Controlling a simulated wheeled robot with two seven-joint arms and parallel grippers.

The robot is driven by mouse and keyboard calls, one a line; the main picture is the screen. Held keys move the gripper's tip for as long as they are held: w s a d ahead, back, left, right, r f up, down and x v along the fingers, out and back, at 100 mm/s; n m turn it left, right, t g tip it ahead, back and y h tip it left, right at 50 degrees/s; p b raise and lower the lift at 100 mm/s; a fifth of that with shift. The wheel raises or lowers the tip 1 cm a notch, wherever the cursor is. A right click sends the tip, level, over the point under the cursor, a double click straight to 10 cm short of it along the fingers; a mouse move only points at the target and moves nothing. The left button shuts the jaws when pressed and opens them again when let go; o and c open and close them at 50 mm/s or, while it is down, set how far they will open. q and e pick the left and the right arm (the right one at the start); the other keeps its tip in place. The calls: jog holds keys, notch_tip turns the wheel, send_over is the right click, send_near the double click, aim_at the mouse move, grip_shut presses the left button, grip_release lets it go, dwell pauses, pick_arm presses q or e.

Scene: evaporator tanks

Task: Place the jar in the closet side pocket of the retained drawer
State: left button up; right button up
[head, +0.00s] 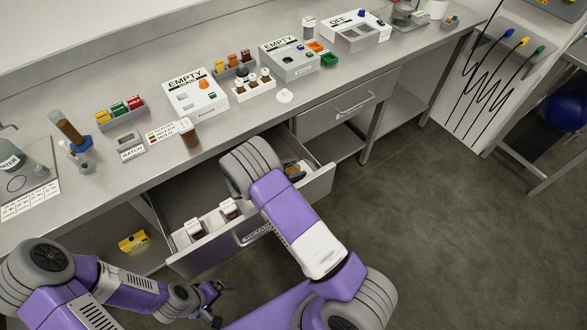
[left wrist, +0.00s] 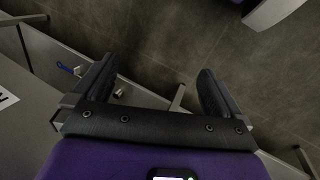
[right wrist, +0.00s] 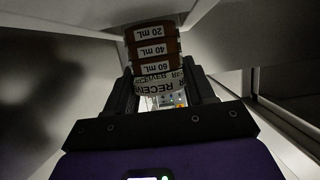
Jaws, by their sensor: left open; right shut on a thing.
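The jar (right wrist: 155,55) fills the middle of the right wrist view, with brown contents, mL marks and a RECEIVER band. My right gripper (right wrist: 162,92) is shut on it around that band. In the head view my right arm hides the held jar and the gripper, over or inside the open drawer (head: 208,248). Two white-capped brown jars (head: 194,230) (head: 229,209) stand along its front left. A small amber item (head: 293,170) sits in its right side section. The drawer's front label is partly hidden. My left gripper (head: 216,301) is open and empty, low before the drawer.
A white-capped brown jar (head: 188,133) stands on the bench edge behind the drawer. White EMPTY boxes (head: 196,96) and small racks line the bench. A shut drawer (head: 345,108) is further right. A yellow item (head: 133,241) lies under the bench. The floor on the right is clear.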

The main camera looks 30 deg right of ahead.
jog(key=shift+f, duration=0.35)
jog(key=o, duration=1.2)
jog(key=shift+s, duration=0.1)
jog(key=shift+r, duration=0.15)
jog(key=p+v, duration=0.1)
jog(key=v, duration=0.3)
jog(key=p+v, duration=0.1)
jog(key=v, duration=0.2)
jog(key=shift+a+r, duration=0.2)
jog(key=shift+r, duration=0.35)
